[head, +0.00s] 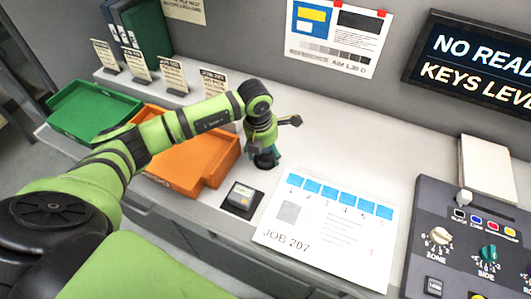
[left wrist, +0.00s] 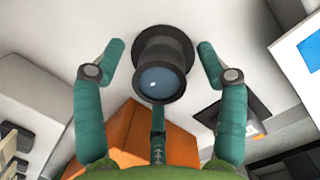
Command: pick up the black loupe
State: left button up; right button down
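The black loupe (left wrist: 162,65) stands on the white counter, its round glass facing the camera in the left wrist view. In the head view the loupe (head: 265,160) shows only as a dark piece below my left gripper, which hides most of it. My left gripper (left wrist: 160,62) is open, with its teal fingers spread on both sides of the loupe and a gap visible on each side. In the head view my left gripper (head: 262,140) points down at the counter. My right gripper is not in view.
An orange tray (head: 180,172) lies just left of the gripper, with a green tray (head: 92,110) farther left. A small dark device (head: 242,197) and a JOB 207 sheet (head: 325,228) lie in front. A control panel (head: 470,240) stands at the right.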

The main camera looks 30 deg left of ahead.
pick_arm(q)
jog(key=c, duration=0.9)
